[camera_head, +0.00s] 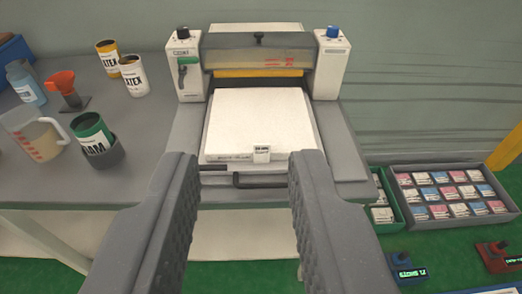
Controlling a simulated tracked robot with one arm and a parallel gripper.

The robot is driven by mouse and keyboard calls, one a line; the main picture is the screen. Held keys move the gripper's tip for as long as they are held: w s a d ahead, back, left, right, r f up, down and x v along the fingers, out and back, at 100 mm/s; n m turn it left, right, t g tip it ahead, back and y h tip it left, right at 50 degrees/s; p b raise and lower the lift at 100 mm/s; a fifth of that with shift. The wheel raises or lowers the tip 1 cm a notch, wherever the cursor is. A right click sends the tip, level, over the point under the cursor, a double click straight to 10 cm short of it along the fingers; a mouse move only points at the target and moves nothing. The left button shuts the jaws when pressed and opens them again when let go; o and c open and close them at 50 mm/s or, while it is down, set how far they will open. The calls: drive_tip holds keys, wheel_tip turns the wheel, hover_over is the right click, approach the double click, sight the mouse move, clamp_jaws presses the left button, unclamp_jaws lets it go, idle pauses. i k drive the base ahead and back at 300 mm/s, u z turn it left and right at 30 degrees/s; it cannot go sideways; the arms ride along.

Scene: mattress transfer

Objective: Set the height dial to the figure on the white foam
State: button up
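A white foam block (258,120) lies on the bed of a bench machine (190,60). A small tag (262,154) sits at the foam's front edge; its figure is too small to read. The machine's left post has a black knob (183,33) on top and a green-and-black lever (186,68) on its front. The right post has a blue knob (333,32). I cannot tell which knob is the height dial. My gripper (246,158) is open and empty, its two fingers apart in front of the foam, with the machine beyond them.
The grey table (150,125) holds cans (133,76), a measuring jug (32,135), a red-handled tool (66,88) and a green can (93,133) at left. A tray of small packs (448,222) and control boxes (407,270) lie lower right. Space above the foam is clear.

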sight(332, 31)
drive_tip(key=u, duration=0.05)
drive_tip(key=k, duration=0.6)
drive_tip(key=z, duration=0.45)
drive_tip(key=i, duration=1.75)
drive_tip(key=u, duration=0.55)
drive_tip(key=i, duration=0.5)
drive_tip(key=z, duration=0.15)
